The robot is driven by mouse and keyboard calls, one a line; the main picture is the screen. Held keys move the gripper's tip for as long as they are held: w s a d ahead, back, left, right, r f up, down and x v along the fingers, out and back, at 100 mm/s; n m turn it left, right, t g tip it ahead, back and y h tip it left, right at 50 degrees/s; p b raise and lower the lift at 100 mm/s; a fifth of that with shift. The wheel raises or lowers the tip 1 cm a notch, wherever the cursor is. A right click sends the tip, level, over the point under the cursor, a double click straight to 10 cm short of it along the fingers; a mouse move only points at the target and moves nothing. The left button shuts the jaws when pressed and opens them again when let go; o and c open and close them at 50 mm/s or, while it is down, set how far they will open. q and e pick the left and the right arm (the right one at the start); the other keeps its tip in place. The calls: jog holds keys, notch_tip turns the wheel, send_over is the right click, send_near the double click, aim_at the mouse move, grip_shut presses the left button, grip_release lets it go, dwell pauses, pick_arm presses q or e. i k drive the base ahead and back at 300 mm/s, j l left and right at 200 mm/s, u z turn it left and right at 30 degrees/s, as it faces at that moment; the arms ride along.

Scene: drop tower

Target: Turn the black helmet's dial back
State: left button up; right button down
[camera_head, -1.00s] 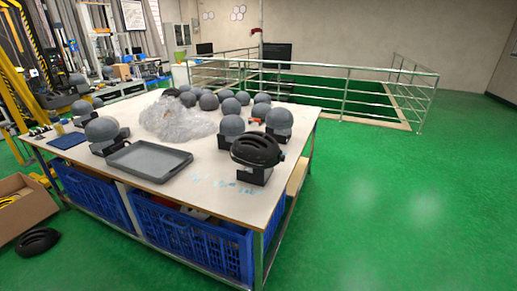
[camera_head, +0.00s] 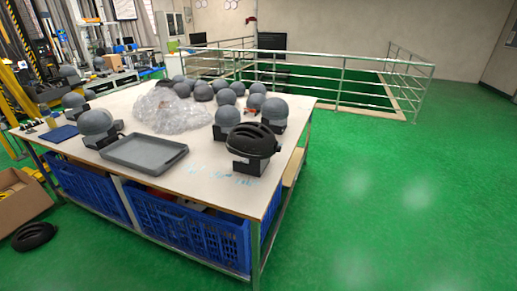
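The black helmet (camera_head: 252,140) sits on a headform with a dark block base (camera_head: 247,165), near the right front corner of the white table (camera_head: 215,190). Its vents face up and its dial cannot be made out at this distance. Neither of my grippers shows in the head view.
A grey tray (camera_head: 143,166), a clear plastic bag (camera_head: 172,110) and several grey headforms (camera_head: 97,121) are on the table. Blue crates (camera_head: 185,235) stand under it. A second black helmet (camera_head: 34,236) lies on the floor at left. Green floor (camera_head: 400,215) is clear at right.

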aim_at(254, 140)
jog(key=i+l+u, duration=0.25)
jog(key=l, duration=0.15)
jog(key=i+l+u, duration=0.1)
jog(key=l+u, duration=0.15)
jog(key=l, duration=0.15)
jog(key=i+l+u, duration=0.1)
jog(key=l+u, duration=0.15)
jog(key=l, duration=0.15)
jog(key=i+l+u, duration=0.1)
jog(key=l+u, duration=0.15)
jog(key=l, duration=0.25)
